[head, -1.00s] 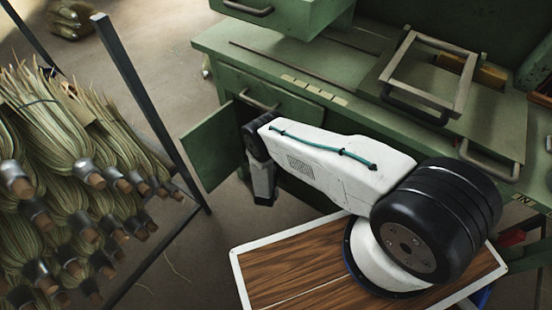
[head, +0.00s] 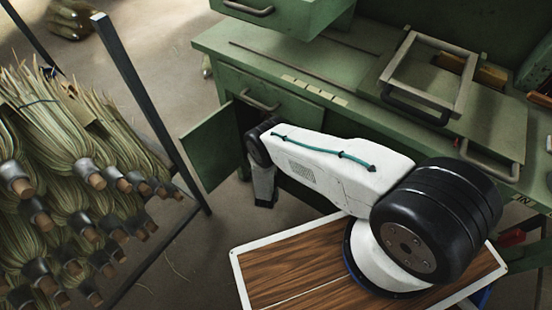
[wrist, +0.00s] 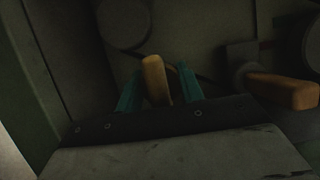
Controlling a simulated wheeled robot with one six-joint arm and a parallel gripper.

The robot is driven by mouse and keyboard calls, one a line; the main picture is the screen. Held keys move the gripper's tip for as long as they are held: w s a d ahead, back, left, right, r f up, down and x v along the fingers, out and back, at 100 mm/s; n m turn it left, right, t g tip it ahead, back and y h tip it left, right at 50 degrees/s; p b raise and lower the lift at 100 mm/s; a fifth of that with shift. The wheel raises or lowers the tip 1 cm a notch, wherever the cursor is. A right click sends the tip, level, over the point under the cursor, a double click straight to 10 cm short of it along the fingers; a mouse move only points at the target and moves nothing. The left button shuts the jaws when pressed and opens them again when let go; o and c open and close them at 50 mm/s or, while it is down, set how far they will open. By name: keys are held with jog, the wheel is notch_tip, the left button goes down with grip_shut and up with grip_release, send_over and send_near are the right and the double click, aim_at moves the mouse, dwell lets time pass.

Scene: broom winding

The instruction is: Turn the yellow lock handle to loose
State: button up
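In the wrist view a yellow-orange handle (wrist: 156,80) stands up between the two teal fingers of my gripper (wrist: 159,90). The fingers are apart, one on each side of it, with a gap showing at least on the right side. Whether the left finger touches it is hard to tell in the dark. A second, more orange handle (wrist: 284,91) lies sideways at the right, joined to a dark metal block. In the head view my gripper is hidden low at the green workbench, by the open cabinet door (head: 218,146).
The cabinet interior is dim, with a wall (wrist: 28,85) close on the left and a round part (wrist: 124,22) behind the handle. In the head view, a rack of brooms (head: 75,190) stands at the left. The green bench (head: 300,60) has an open upper drawer.

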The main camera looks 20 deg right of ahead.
jog(key=v, duration=0.7)
jog(key=shift+s+a, duration=0.2)
jog(key=shift+s, duration=0.1)
dwell(0.5)
